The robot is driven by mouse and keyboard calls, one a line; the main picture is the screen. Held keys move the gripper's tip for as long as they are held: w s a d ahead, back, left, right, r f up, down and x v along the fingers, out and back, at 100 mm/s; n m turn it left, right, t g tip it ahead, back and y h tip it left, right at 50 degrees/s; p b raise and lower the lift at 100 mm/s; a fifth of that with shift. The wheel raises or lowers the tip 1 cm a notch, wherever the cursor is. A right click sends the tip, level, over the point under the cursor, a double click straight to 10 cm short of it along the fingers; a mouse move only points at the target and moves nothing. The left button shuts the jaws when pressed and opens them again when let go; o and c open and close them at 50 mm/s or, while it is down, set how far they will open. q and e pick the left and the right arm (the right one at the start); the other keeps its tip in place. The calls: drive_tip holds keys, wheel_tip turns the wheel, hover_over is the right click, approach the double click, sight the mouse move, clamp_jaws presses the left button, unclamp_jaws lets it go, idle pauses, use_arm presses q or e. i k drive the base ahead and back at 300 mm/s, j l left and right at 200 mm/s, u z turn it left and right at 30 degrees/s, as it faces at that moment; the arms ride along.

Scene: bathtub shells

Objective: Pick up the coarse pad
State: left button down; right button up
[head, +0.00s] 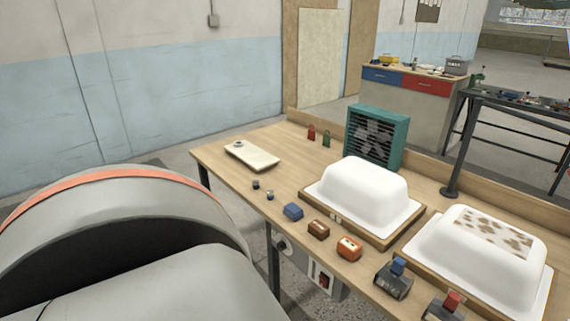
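Several small pads or blocks lie in a row along the near edge of the wooden workbench (221,163). They are a blue block (293,211), a brown block (318,229) and an orange-red block (349,248) with a pale patch on its face. I cannot tell from this view which one is the coarse pad. Further right along the edge stand a dark holder with a blue top (393,278) and one with a red top (445,306). Neither of my grippers is in view; a large grey arm part of mine fills the lower left.
Two white tub shells (361,189) (477,267) stand on wooden boards behind the row. A teal fan (376,138), red and green tags (318,136), a cream slab (252,156) and two small dark pieces (262,190) are also on the bench. Its left end has free room.

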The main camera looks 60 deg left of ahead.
sight(318, 229)
drive_tip(key=u, duration=1.6)
drive_tip(key=j+z, duration=0.1)
drive_tip(key=z, duration=0.25)
drive_tip(key=i+j+z, duration=0.1)
drive_tip(key=z, duration=0.25)
drive_tip(key=j+z, duration=0.1)
drive_tip(key=z, duration=0.3)
drive_tip(key=j+z, duration=0.3)
drive_tip(key=j, duration=0.15)
drive_tip(key=j+z, duration=0.25)
drive_tip(key=j, duration=0.2)
drive_tip(key=j+z, duration=0.1)
drive_tip(key=j, duration=0.7)
drive_tip(key=k+j+z, duration=0.1)
drive_tip(key=j, duration=0.65)
